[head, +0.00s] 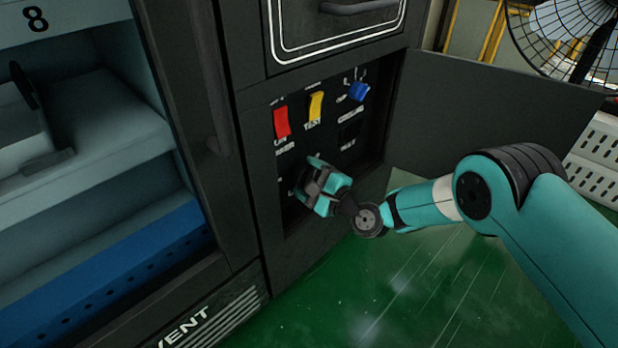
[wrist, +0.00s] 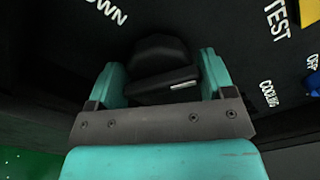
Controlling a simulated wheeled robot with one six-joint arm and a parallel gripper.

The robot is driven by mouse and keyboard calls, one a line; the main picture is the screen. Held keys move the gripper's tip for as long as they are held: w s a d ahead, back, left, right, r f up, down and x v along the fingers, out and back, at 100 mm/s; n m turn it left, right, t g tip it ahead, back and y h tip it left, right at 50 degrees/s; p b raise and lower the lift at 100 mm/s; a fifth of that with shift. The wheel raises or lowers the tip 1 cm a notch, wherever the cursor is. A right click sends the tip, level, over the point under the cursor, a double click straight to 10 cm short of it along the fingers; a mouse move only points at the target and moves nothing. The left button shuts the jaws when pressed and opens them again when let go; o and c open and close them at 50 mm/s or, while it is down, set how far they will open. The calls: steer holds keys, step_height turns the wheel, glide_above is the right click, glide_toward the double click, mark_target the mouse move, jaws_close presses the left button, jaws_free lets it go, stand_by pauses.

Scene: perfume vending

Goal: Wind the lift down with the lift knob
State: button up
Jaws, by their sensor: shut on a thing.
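My gripper (head: 322,184) reaches into the recessed control panel (head: 375,120) of the dark machine, at the panel's lower left. In the wrist view my gripper (wrist: 160,84) has its two teal fingers on either side of a black knob (wrist: 162,68) with a small white mark. The gripper is shut on this knob, which I take to be the lift knob. In the head view the knob is hidden behind the gripper. The label "DOWN" (wrist: 106,12) shows at the upper left of the knob in the wrist view.
Above the gripper are a red switch (head: 281,122), a yellow switch (head: 316,106) and a blue knob (head: 359,91). The panel door (head: 490,110) stands open to the right. An open shelf bay (head: 100,120) is on the left, and a fan (head: 570,40) is at the upper right.

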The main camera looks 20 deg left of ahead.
steer(key=n, duration=0.5)
steer(key=shift+d+n, duration=0.1)
steer(key=shift+n, duration=0.2)
stand_by(0.4)
steer(key=o, duration=0.9)
steer(key=p+v, duration=1.7)
steer(key=p, duration=0.5)
